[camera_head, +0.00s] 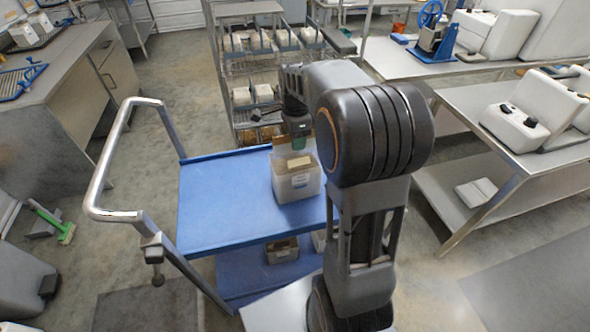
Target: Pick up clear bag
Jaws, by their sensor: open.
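A whitish see-through container (297,188) with a label on its front stands on the blue top of a cart. Tan pieces show inside it and at its back edge. I cannot make out for certain a clear bag; this container is the only clear-looking thing near my gripper. My gripper (298,143) points down just above the back of the container and is open. Its fingertips are small, and I cannot tell whether they touch anything. My arm hides the right part of the cart.
The blue cart top (215,205) is bare left of the container, with a metal handle (101,185) at left. A small box (282,250) sits on the lower shelf. A wire rack (240,75) with bins stands behind. A steel table (530,120) stands at right.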

